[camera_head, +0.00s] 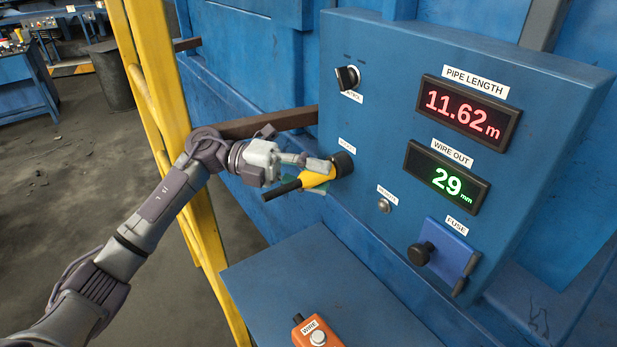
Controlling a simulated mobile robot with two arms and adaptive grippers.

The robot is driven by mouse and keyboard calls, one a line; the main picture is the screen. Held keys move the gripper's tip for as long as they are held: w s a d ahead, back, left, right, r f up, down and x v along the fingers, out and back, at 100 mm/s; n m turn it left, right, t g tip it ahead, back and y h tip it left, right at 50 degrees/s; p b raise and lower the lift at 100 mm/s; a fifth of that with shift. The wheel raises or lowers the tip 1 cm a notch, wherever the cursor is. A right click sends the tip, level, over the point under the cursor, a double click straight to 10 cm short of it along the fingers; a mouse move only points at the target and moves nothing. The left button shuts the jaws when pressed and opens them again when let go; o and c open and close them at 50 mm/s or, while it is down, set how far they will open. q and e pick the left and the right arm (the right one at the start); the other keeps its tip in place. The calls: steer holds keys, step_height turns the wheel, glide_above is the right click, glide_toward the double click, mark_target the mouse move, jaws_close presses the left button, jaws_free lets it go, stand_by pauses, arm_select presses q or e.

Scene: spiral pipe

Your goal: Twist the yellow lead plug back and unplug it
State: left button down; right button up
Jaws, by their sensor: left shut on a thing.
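The yellow lead plug (314,179) is at the black round socket (343,163) on the left part of the blue control panel (400,130). Its black lead end (281,190) points to the lower left. My left gripper (322,172) is shut on the yellow plug, with its fingers along the plug's body close to the socket. The fingers hide part of the plug, and I cannot tell how deep it sits in the socket. My right gripper is not in view.
The panel has a black switch (347,78), a small button (383,206), two displays and a fuse holder (443,254). An orange wire control box (317,333) lies on the blue ledge (300,270) below. A yellow post (185,130) stands close behind my left arm.

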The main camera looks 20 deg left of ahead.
mark_target(291, 183)
arm_select(q)
steer(key=shift+s+a+b, duration=0.15)
steer(key=shift+s+a, duration=0.6)
steer(key=shift+s, duration=0.2)
steer(key=shift+s+a+b, duration=0.15)
steer(key=shift+s+a, duration=0.55)
steer(key=shift+s, duration=0.25)
steer(key=f+m+t+y, duration=0.1)
steer(key=f+m+y, duration=0.2)
steer(key=f, duration=0.2)
steer(key=f+m+t+y+p, duration=0.1)
steer(key=f+m+y, duration=0.2)
steer(key=f, duration=0.3)
steer(key=f+m+t+y+p, duration=0.1)
steer(key=f+m+y, duration=0.3)
steer(key=f, duration=0.2)
steer(key=shift+w+a+m+t, duration=0.2)
steer(key=shift+w+m+t, duration=0.1)
steer(key=shift+t, duration=0.1)
steer(key=shift+a+f+m+y, duration=0.2)
steer(key=shift+f+m+y, duration=0.1)
steer(key=shift+f+m, duration=0.15)
steer(key=shift+f+b, duration=1.35)
steer(key=shift+f, duration=1.4)
